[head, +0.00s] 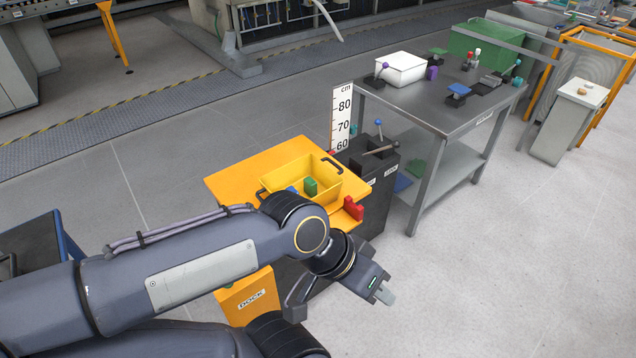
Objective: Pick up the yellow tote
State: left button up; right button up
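The yellow tote (325,187) sits on an orange-yellow stand top (235,181) in the middle of the head view. It has dark handles at its ends. A green block (310,186) and a blue piece (292,190) lie inside it. My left arm crosses in front of the stand and covers the tote's near left part. My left gripper (384,294) is to the right of and nearer than the tote, apart from it. A pale fingertip shows, but its opening is unclear. My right gripper cannot be made out.
A dark cabinet (375,165) adjoins on the right, before a grey workbench (440,105) with a white bin (402,69). The floor at lower right is clear.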

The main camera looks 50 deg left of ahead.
aim_at(330, 183)
jog(key=i+u, duration=0.5)
jog(key=i+l+u, duration=0.15)
jog(key=i+u, duration=0.4)
jog(key=u, duration=0.35)
jog(key=i+u, duration=0.15)
jog(key=u, duration=0.25)
jog(key=i+u, duration=0.15)
jog(key=u, duration=0.3)
jog(key=i+u, duration=0.1)
jog(key=u, duration=0.35)
jog(key=i+l+u, duration=0.1)
jog(key=u, duration=0.35)
jog(key=i+l+u, duration=0.2)
jog(key=u, duration=0.15)
jog(key=i+l+u, duration=0.25)
jog(key=u, duration=0.15)
